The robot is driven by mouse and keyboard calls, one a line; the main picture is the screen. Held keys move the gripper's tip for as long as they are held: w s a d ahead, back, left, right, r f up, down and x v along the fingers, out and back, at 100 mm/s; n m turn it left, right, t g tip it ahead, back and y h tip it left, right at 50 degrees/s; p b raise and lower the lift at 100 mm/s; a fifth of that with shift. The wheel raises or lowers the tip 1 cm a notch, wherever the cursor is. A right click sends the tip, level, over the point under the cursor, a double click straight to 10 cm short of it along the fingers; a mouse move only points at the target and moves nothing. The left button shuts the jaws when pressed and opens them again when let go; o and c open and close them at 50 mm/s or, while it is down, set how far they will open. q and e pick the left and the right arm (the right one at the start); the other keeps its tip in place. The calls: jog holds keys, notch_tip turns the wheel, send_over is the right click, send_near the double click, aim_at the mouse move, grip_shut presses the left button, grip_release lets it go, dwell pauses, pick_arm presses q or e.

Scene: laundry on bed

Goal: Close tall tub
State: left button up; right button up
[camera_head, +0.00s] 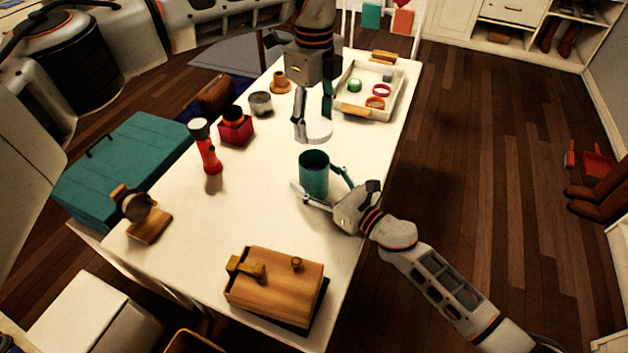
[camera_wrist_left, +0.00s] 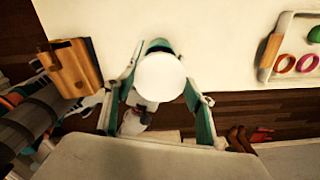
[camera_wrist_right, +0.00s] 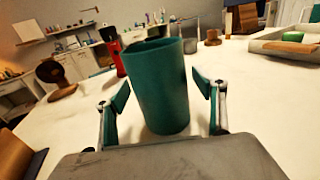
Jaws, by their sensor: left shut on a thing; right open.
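The tall teal tub (camera_head: 314,176) stands upright and open-topped on the white table. My left gripper (camera_head: 313,122) is shut on a round white lid (camera_head: 319,132), held above and slightly behind the tub, apart from it. In the left wrist view the lid (camera_wrist_left: 160,78) sits between the fingers and hides most of the tub, whose teal rim (camera_wrist_left: 158,45) shows behind it. My right gripper (camera_head: 322,188) is open low at the tub, one finger on each side. In the right wrist view the tub (camera_wrist_right: 160,88) stands between the spread fingers.
A white tray (camera_head: 347,108) with rings and a green ball lies behind. A red flashlight (camera_head: 208,153), red box (camera_head: 236,130) and grey cup (camera_head: 261,103) stand left. A wooden box (camera_head: 275,284) sits at the front.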

jog(key=c, duration=1.7)
pick_arm(q)
jog(key=shift+f, duration=2.5)
pick_arm(e)
jog(key=shift+c, duration=0.2)
pick_arm(q)
jog(key=shift+f, duration=0.1)
jog(key=shift+f, duration=0.8)
jog(key=shift+f, duration=0.55)
